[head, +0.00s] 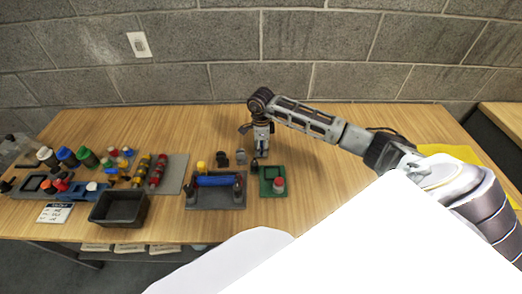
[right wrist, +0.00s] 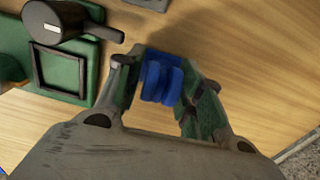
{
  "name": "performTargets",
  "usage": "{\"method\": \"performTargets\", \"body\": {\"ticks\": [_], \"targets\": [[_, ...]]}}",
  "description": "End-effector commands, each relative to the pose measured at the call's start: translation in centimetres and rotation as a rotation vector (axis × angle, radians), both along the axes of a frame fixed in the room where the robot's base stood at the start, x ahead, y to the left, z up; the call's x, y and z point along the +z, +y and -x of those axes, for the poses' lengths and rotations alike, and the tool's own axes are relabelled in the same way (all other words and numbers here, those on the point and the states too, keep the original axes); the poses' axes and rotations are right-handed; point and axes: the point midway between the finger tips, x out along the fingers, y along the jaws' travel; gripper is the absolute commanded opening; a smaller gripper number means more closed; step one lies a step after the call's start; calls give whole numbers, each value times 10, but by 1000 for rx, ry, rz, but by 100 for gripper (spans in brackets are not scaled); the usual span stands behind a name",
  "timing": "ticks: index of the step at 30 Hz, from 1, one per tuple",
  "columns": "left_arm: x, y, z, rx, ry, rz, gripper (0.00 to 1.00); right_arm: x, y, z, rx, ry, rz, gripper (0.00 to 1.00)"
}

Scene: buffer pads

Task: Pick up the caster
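A blue, ribbed piece (right wrist: 163,82) that looks like a twin-wheel caster shows between the fingers of my right gripper in the right wrist view (right wrist: 166,78). The fingers stand apart on either side of it. I cannot tell whether both press on it. In the head view my right gripper (head: 262,148) points down over the table behind the green tray (head: 266,190); the blue piece is not visible there. My left gripper is not in view.
The green tray's square recess shows in the right wrist view (right wrist: 60,68), with a dark round-headed piece (right wrist: 60,22) above it. A grey tray with a blue cylinder (head: 217,181), an empty black bin (head: 118,208) and several coloured parts stand to the left. The table behind them is clear.

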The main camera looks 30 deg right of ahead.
Motion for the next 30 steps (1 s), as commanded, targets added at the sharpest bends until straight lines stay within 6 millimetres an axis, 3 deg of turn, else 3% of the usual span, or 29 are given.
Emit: {"method": "performTargets", "body": {"ticks": [1,7,20,30], "targets": [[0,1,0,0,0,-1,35,0,0,0,0,0,0,28],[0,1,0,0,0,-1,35,0,0,0,0,0,0,2],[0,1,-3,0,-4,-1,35,8,0,0,0,-1,0,2],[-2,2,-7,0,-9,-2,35,50,0,-1,0,-4,1,2]]}}
